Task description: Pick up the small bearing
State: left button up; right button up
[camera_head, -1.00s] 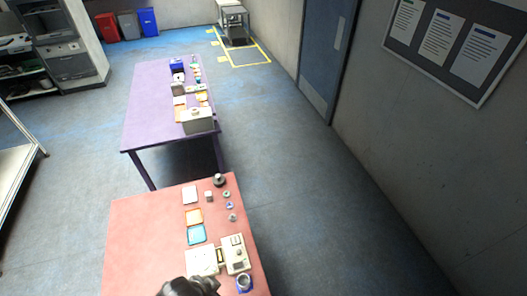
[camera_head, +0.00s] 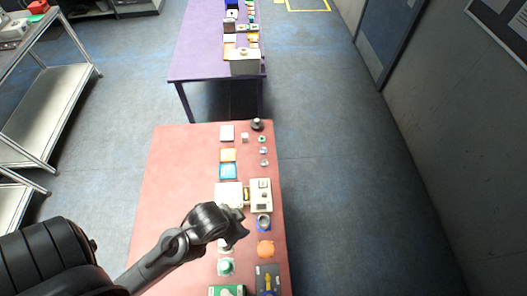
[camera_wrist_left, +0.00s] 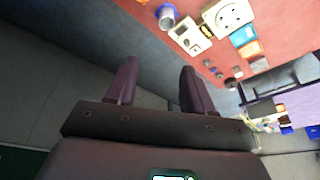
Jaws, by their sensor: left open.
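Several small round parts stand near the right edge of the red table (camera_head: 170,200) in the head view: one with a green centre (camera_head: 262,138), a greyish one (camera_head: 263,150) and another pale one (camera_head: 263,163). They are too small to tell which is the small bearing. Small parts also show in the left wrist view (camera_wrist_left: 208,63). My left gripper (camera_head: 237,236) is over the near part of the table, well short of these parts. In the left wrist view its fingers (camera_wrist_left: 158,88) are apart with nothing between them. My right gripper is not in view.
A purple table (camera_head: 190,60) stands beyond.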

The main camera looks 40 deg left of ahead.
pick_arm(q)
jog(key=shift+o, duration=0.2)
jog(key=o, duration=0.3)
dwell(0.4)
